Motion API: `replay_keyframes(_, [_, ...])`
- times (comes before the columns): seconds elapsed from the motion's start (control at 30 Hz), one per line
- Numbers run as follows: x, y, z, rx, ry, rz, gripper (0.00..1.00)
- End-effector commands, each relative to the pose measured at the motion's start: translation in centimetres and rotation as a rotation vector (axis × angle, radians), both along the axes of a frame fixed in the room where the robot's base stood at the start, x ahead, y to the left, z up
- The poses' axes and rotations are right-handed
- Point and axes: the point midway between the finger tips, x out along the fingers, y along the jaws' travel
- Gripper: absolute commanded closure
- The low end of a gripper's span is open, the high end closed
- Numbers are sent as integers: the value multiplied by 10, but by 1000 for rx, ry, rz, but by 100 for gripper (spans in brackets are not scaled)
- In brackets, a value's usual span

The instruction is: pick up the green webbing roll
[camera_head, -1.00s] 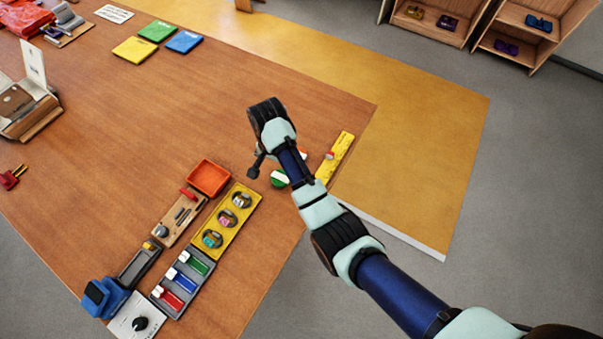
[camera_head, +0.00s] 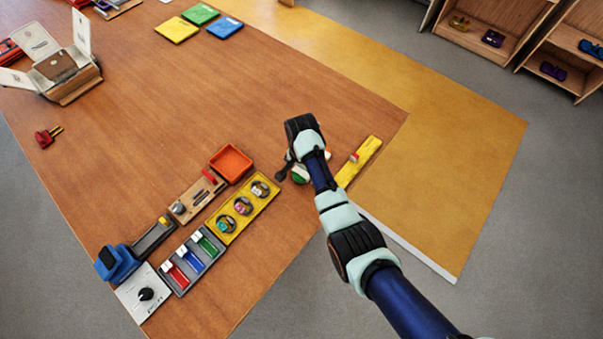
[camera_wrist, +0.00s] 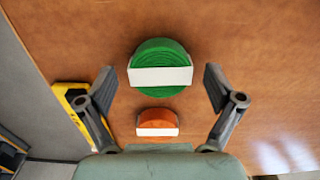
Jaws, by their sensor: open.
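The green webbing roll (camera_wrist: 160,55) lies on the wooden table with a white band across it, in the upper middle of the wrist view. In the head view the green roll (camera_head: 299,174) is partly hidden by my arm. My gripper (camera_wrist: 160,85) is open and empty, its fingers spread to either side, with the roll ahead between and beyond the fingertips. An orange roll (camera_wrist: 157,118) with a white band lies nearer the palm. In the head view my gripper (camera_head: 284,171) is over the table close to the green roll, its fingertips partly hidden.
A yellow bar (camera_head: 360,160) lies right of the rolls near the table's edge. An orange tray (camera_head: 231,162) and a yellow holder (camera_head: 228,222) with several round items stand to the left. The table (camera_head: 215,95) is clear beyond my gripper.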

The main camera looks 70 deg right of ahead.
Motion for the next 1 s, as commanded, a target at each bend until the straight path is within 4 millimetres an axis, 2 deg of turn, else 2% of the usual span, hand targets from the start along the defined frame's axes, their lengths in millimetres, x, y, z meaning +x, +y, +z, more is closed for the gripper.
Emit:
replay_keyframes(0.07, [0, 0, 0, 0, 0, 0, 11])
replay_keyframes(0.43, [0, 0, 0, 0, 0, 0, 72])
replay_keyframes(0.77, [0, 0, 7, -2, -2, 0, 73])
replay_keyframes(0.87, [1, -1, 19, -3, -2, 0, 73])
replay_keyframes(1.0, [1, -2, 53, -6, -5, 0, 73])
